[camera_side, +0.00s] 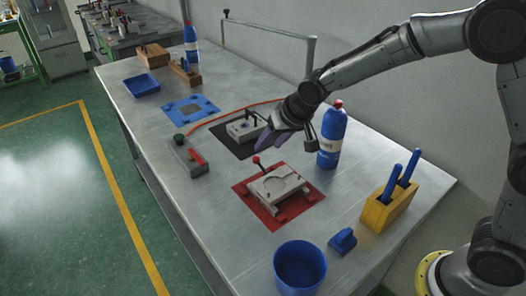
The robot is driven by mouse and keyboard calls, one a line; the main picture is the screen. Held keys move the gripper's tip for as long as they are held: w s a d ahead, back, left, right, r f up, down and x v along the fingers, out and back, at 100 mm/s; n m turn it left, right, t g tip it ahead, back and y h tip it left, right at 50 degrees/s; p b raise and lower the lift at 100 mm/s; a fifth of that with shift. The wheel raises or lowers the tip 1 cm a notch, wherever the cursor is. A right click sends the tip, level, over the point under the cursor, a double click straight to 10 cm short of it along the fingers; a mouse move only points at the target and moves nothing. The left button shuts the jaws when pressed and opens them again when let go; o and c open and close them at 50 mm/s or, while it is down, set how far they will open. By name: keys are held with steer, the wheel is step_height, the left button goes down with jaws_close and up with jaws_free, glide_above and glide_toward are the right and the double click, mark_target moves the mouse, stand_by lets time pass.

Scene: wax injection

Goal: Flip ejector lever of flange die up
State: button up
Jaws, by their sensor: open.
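A grey metal die (276,186) with a round recess lies on the red mat (247,196). A lever with a red ball knob (256,160) stands up, slightly tilted, at its back left corner. I cannot tell for certain whether this is the flange die. A second grey metal block (240,130) sits on the black mat (232,149), partly hidden by my gripper. My gripper (267,138) is open, with its purplish fingers pointing down and left beside this block, above and behind the red-knobbed lever. Whether it touches anything is unclear.
A blue bottle (331,142) stands close right of my gripper. A control box (190,157) with a red handle is to the left. A blue cup (299,268), blue clamp-like piece (343,240) and wooden holder (388,210) are in front. A blue mat (178,109) lies farther back.

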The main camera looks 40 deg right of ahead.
steer(key=v, duration=0.5)
steer(key=shift+s+r, duration=0.1)
steer(key=shift+r, duration=0.15)
steer(key=s+d+r+t, duration=0.2)
steer(key=s+d+r, duration=0.6)
steer(key=s+r, duration=0.4)
steer(key=s+d+f+n+g, duration=0.1)
steer(key=s+f, duration=0.2)
steer(key=s, duration=0.6)
steer(key=s+f+n+g+h, duration=0.1)
steer(key=s+f, duration=0.2)
steer(key=s, duration=0.6)
steer(key=shift+s+d+f+n+g, duration=0.15)
steer(key=shift+d+f+n+g, duration=0.15)
steer(key=shift+d+f+n, duration=0.1)
